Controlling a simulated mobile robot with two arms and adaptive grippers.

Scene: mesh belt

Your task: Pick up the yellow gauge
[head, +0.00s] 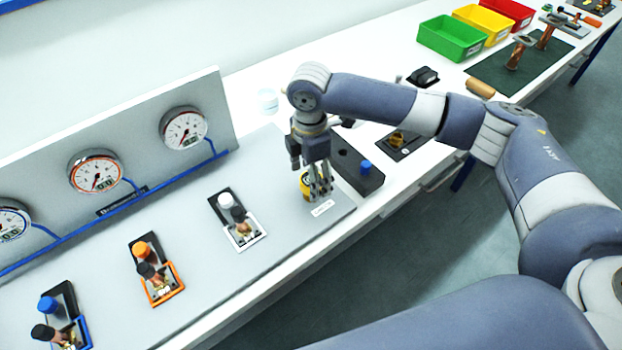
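The yellow gauge (305,187) stands near the right end of the grey panel base, beside a small white label. My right gripper (318,190) points down at it, and its fingers cover part of the gauge. I cannot tell whether the fingers touch the gauge or are closed on it. My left gripper is not in view.
Right of the gauge is a dark block with a blue knob (366,167). Left of it are valve stations with white (225,199), orange (140,249) and blue (47,304) caps. Round dials (184,128) line the upright panel behind. Green (451,37), yellow and red bins stand farther back.

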